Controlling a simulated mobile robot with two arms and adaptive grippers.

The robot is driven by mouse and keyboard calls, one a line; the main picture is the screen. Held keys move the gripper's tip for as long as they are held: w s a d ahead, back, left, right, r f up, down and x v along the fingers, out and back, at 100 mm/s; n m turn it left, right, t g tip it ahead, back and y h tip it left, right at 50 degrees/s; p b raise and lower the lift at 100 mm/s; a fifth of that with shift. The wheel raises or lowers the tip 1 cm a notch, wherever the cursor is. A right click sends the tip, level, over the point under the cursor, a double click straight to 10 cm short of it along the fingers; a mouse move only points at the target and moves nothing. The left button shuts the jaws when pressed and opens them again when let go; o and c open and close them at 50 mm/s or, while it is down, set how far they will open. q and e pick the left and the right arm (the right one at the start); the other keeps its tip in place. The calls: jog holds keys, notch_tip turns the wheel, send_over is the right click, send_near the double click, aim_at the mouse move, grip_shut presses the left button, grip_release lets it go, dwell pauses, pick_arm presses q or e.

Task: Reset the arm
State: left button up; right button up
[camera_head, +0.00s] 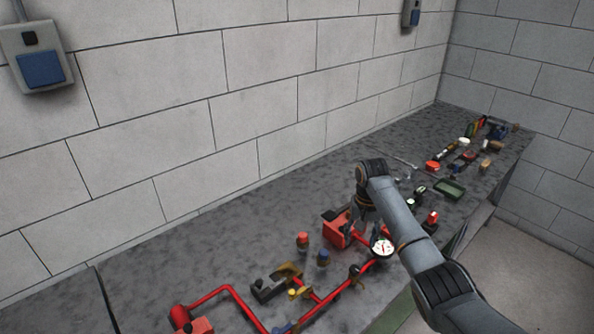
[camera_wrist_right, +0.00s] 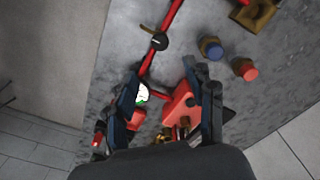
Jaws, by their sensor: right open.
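My right arm reaches in from the lower right in the head view. Its gripper (camera_head: 366,210) points down over the worktop, beside a red box-shaped part (camera_head: 338,231) and above a white-faced gauge (camera_head: 382,248). In the right wrist view the two dark fingers of the gripper (camera_wrist_right: 167,92) stand apart. The gauge (camera_wrist_right: 143,94) and the red part (camera_wrist_right: 180,108) show between them, below the fingers. I see nothing held. The fingertips are partly hidden by the wrist in the head view. My left gripper is not in view.
Red pipework (camera_head: 240,302) runs along the near worktop (camera_head: 210,250). A red-capped piece (camera_head: 303,240) and a blue-capped piece (camera_head: 323,258) stand beside it. A green tray (camera_head: 449,189) and several small parts lie farther right. A block wall (camera_head: 250,90) stands behind.

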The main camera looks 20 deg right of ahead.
jog(key=s+a+f+n+t, duration=0.1)
jog(key=s+a+f+n, duration=0.1)
jog(key=s+a+f, duration=0.4)
jog(key=s+a+f+n, duration=0.3)
jog(key=s+a+f, duration=0.15)
jog(key=s, duration=0.35)
jog(key=s+a+r+n+t, duration=0.1)
jog(key=s+a+r, duration=0.2)
jog(key=s, duration=0.7)
jog(key=s+a+r+n+t, duration=0.1)
jog(key=s+a+r, duration=0.2)
jog(key=s, duration=0.8)
notch_tip(320, 180, down, 35)
jog(key=s+b, duration=0.2)
jog(key=b, duration=0.6)
jog(key=s+d+f+g+b, duration=0.1)
jog(key=s+f+b, duration=0.2)
jog(key=s+f, duration=0.5)
jog(key=s+d+f+g+b, duration=0.1)
jog(key=s+f+b, duration=0.2)
jog(key=s+f, duration=0.5)
notch_tip(320, 180, down, 6)
jog(key=shift+d+r, duration=0.25)
